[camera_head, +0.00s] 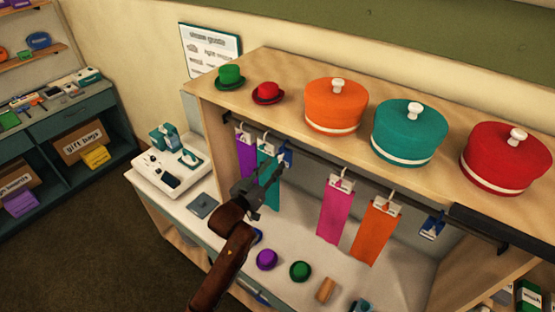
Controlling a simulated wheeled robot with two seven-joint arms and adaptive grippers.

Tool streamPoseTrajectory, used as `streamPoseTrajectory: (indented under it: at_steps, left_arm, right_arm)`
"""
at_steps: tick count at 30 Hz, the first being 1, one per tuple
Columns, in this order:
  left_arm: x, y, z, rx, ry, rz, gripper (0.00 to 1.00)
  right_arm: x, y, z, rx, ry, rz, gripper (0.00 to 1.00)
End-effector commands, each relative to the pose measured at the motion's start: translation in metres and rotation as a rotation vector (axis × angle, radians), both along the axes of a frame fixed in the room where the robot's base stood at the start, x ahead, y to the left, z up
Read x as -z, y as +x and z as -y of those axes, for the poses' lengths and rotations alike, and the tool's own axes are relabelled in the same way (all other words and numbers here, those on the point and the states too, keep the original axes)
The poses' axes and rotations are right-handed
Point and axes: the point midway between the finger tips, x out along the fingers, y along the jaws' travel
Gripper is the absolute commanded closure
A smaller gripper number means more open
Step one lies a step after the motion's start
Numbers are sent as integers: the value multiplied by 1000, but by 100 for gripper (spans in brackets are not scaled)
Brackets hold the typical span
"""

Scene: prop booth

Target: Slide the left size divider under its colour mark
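The left size divider (287,156) is a small blue tag hanging on the dark rail (310,153), just right of a teal cloth (268,192). A second blue divider (432,228) hangs near the rail's right end. My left gripper (272,172) reaches up in front of the teal cloth, with its tips close to the left divider. Whether the tips touch it, and whether they are open or shut, I cannot tell. I cannot make out a colour mark above the rail. My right gripper is not in view.
Purple (246,158), pink (335,212) and orange (376,233) cloths hang on the same rail. Small hats and round boxes (409,135) stand on the shelf above. Small hats (267,260) lie on the white counter below.

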Motion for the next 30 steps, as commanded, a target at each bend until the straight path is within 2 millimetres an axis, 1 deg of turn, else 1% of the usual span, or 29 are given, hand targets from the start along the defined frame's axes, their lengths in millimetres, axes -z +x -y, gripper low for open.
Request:
streamPoseTrajectory:
  at_steps: [3, 7, 11, 18, 30]
  left_arm:
    - [-1, 15, 10, 0, 1, -1, 69]
    - [-1, 25, 16, 0, 1, 1, 69]
    - [1, 29, 18, 0, 1, -1, 69]
    - [1, 30, 18, 0, 1, -1, 70]
    - [1, 30, 18, -1, 1, -1, 98]
  right_arm:
    - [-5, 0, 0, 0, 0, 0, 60]
    - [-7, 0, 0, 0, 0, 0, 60]
    - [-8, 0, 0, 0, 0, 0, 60]
    - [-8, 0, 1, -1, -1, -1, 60]
    - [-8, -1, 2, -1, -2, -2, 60]
